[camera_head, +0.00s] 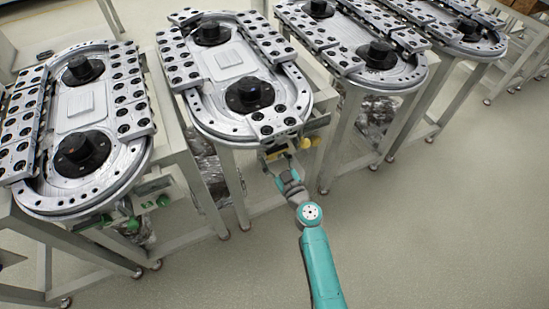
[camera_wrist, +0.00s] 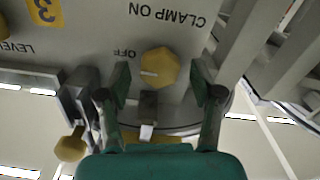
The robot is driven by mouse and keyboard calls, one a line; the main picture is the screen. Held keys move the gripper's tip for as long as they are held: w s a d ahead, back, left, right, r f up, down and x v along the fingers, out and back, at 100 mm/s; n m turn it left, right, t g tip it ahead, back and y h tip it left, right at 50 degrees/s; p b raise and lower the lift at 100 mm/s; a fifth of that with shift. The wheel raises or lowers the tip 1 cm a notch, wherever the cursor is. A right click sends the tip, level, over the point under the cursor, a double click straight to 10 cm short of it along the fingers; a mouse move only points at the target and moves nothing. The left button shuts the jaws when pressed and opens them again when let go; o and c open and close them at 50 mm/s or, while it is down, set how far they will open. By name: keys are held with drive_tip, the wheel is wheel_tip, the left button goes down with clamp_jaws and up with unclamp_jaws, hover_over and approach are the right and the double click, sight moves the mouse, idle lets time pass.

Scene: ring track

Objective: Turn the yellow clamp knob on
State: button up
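The yellow clamp knob (camera_wrist: 158,68) is on a grey panel in the wrist view, where the lettering is upside down. Its white pointer mark faces left, towards the side where OFF is printed; CLAMP ON is printed above. My gripper (camera_wrist: 159,80) is open, with one dark green finger on each side of the knob. Gaps show between the fingers and the knob. In the head view my gripper (camera_head: 283,168) is at the front end of the second ring track (camera_head: 213,125). A yellow part (camera_head: 306,142) shows beside it, but I cannot tell which knob it is.
In the wrist view a second yellow knob (camera_wrist: 70,146) on a grey bracket is at lower left, close to one finger. A yellow label (camera_wrist: 44,12) with a 3 is at upper left. Another track (camera_head: 82,108) stands to the left. Open floor (camera_head: 440,220) lies right.

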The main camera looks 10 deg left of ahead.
drive_tip(key=c, duration=1.1)
drive_tip(key=shift+m, duration=0.4)
drive_tip(key=m, duration=0.8)
drive_tip(key=shift+w+d+m, duration=0.1)
drive_tip(key=shift+d+m, duration=0.05)
drive_tip(key=shift+m, duration=0.15)
drive_tip(key=m, duration=0.8)
drive_tip(key=shift+f, duration=0.1)
drive_tip(key=shift+d+m, duration=0.1)
drive_tip(key=shift+m, duration=0.3)
